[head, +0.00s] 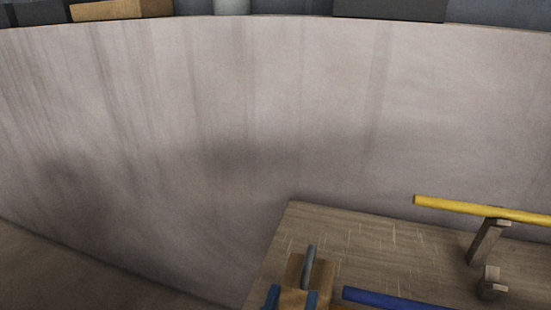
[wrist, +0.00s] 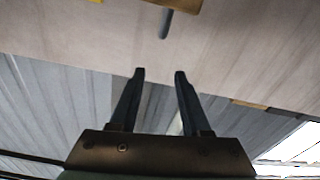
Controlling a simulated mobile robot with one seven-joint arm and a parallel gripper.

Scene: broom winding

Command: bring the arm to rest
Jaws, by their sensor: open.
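My gripper (wrist: 159,73) shows in the wrist view with its two dark fingers apart and nothing between them. Beyond the fingertips, near the top edge of that view, a grey peg (wrist: 166,24) sticks out from a wooden part. The peg looks apart from the fingers.
In the head view, a wooden table (head: 385,245) stands at the lower right. It bears a yellow rod (head: 460,208) by a wooden support (head: 485,241), a blue rod (head: 385,299) and a wooden block (head: 293,272) with a grey upright handle. A curved pale wall (head: 250,120) stands behind.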

